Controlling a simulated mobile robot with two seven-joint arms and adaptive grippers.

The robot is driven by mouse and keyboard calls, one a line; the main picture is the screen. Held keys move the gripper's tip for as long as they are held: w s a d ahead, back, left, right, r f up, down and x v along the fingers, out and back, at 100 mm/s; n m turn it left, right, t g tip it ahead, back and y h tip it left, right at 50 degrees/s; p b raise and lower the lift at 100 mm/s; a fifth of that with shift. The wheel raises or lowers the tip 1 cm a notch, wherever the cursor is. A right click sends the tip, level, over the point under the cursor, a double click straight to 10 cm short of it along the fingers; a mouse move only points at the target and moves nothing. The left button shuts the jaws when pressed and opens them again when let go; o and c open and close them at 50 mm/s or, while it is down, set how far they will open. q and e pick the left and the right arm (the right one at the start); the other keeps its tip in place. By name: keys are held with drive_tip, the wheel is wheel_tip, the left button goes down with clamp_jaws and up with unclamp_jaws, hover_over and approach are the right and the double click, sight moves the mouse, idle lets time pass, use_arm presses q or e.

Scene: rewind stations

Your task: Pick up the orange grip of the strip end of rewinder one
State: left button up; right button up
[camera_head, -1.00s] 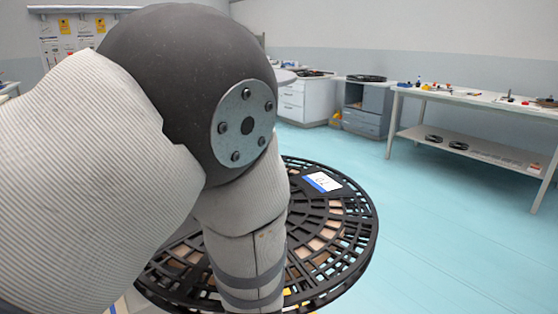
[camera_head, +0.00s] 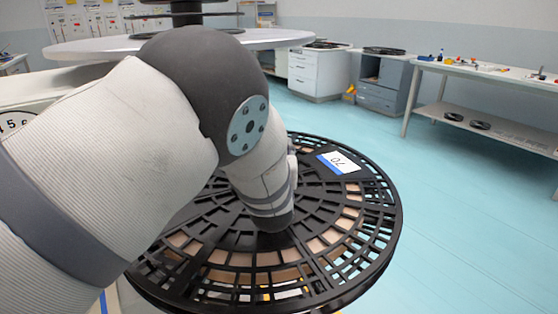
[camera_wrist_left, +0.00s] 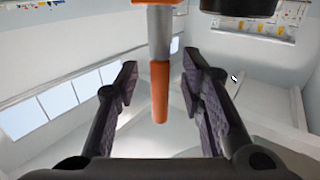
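In the left wrist view, the orange grip (camera_wrist_left: 160,92) hangs at the end of a grey rod (camera_wrist_left: 159,35), with more orange at the top edge. My left gripper (camera_wrist_left: 160,70) is open. Its two dark fingers stand on either side of the grip, with a visible gap on each side; depth is hard to tell. In the head view my left arm comes in from the left and crosses in front of a large black slotted reel (camera_head: 347,215) with a white and blue label. My left gripper and the grip are hidden there. My right gripper is not in view.
A round grey-white disc (camera_head: 90,47) with a dark post stands behind my arm. A workbench (camera_head: 490,72) with small parts stands at the right, and cabinets (camera_head: 318,75) at the back. The blue floor between is clear. In the wrist view a dark round part (camera_wrist_left: 238,8) shows at the top.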

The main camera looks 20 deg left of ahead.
use_arm(q)
drive_tip(key=shift+w+r, duration=0.1)
clamp_jaws()
